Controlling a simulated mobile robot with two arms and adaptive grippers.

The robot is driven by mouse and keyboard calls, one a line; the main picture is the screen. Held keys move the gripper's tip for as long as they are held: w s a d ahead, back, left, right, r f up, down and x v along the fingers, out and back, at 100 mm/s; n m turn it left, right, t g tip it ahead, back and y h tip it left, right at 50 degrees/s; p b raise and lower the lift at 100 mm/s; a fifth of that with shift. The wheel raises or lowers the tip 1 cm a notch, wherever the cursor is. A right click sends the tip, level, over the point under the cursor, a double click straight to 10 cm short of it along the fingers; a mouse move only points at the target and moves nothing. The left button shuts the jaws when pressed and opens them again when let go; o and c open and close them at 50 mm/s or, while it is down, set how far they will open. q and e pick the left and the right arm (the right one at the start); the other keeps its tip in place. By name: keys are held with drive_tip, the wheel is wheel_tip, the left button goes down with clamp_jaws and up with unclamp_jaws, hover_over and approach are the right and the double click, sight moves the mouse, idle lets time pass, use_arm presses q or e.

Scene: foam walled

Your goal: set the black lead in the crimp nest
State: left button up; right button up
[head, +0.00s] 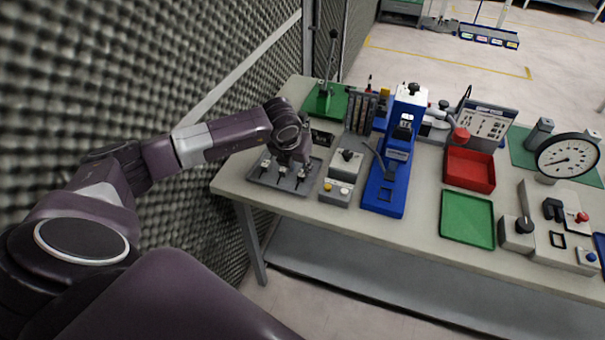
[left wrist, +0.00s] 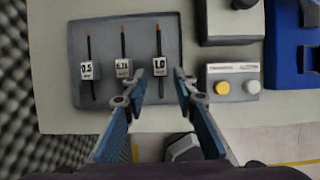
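Three black leads with white tags lie in a grey tray (left wrist: 84,35), which sits at the table's left end in the head view (head: 258,179). The tags read 0.5 on the left lead (left wrist: 88,70), apparently 0.75 on the middle lead (left wrist: 123,68) and 1.0 on the right lead (left wrist: 159,66). My left gripper (left wrist: 159,74) is open and empty above the tray, its fingers either side of the 1.0 lead's tag, not visibly touching it. It partly hides the tray in the head view (head: 292,162). A blue press (head: 396,160) stands to the right; I cannot make out a crimp nest. My right gripper is out of view.
A grey control box with yellow and white buttons (head: 340,187) stands between tray and press. A green lever tool (head: 325,100) is behind. A red bin (head: 470,168), green tray (head: 467,219) and dial gauge (head: 567,158) are farther right. A foam wall (head: 150,60) borders the left.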

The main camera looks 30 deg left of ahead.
sight(302, 173)
use_arm(q)
drive_tip(key=p+x, duration=0.2)
drive_tip(key=x, duration=0.1)
drive_tip(key=shift+w+f, duration=0.2)
drive_tip(key=shift+w, duration=0.1)
drive_tip(key=shift+x, duration=0.8)
drive_tip(key=shift+a, duration=0.1)
drive_tip(key=shift+r, duration=0.1)
clamp_jaws()
